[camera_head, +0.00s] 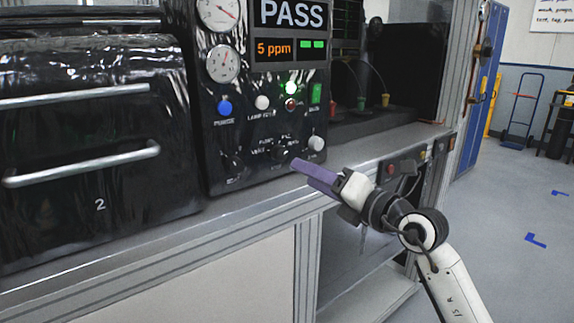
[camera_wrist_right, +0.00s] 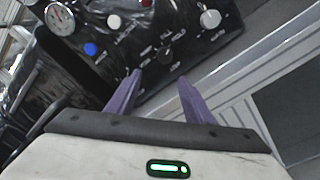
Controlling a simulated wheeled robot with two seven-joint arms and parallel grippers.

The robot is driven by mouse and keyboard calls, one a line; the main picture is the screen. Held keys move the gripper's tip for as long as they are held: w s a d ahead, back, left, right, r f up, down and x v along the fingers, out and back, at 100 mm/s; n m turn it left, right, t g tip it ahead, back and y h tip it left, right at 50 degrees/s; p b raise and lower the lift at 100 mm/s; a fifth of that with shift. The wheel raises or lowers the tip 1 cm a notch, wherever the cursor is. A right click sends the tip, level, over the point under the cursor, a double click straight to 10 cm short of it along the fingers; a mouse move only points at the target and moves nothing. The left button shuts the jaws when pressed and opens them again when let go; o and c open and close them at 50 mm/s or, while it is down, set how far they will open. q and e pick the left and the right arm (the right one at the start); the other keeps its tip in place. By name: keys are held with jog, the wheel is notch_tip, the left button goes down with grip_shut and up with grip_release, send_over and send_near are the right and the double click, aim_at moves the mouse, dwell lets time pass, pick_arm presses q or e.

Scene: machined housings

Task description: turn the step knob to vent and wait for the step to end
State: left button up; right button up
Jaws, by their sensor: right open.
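The step knob appears to be the black knob (camera_head: 278,152) low on the black panel, among small labels too blurred to read surely. In the right wrist view the black knob (camera_wrist_right: 165,54) sits just beyond the fingertips. Its pointer setting cannot be made out. My right gripper (camera_head: 298,168) has purple fingers and is in front of the panel's lower edge, just right of and below the knob. In the wrist view its fingers (camera_wrist_right: 160,79) are apart with nothing between them. The display (camera_head: 292,14) reads PASS, with 5 ppm and two green bars below.
A black drawer unit (camera_head: 90,150) with metal handles is at left. The bench edge (camera_head: 250,210) runs below the panel.

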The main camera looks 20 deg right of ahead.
aim_at(282, 155)
jog(key=shift+h, duration=0.3)
jog(key=x, duration=0.7)
jog(key=d+x, duration=0.1)
jog(key=x, duration=0.2)
jog(key=shift+w+r, duration=0.4)
jog(key=shift+d, duration=0.1)
jog(key=c, duration=1)
jog(key=shift+c, duration=0.2)
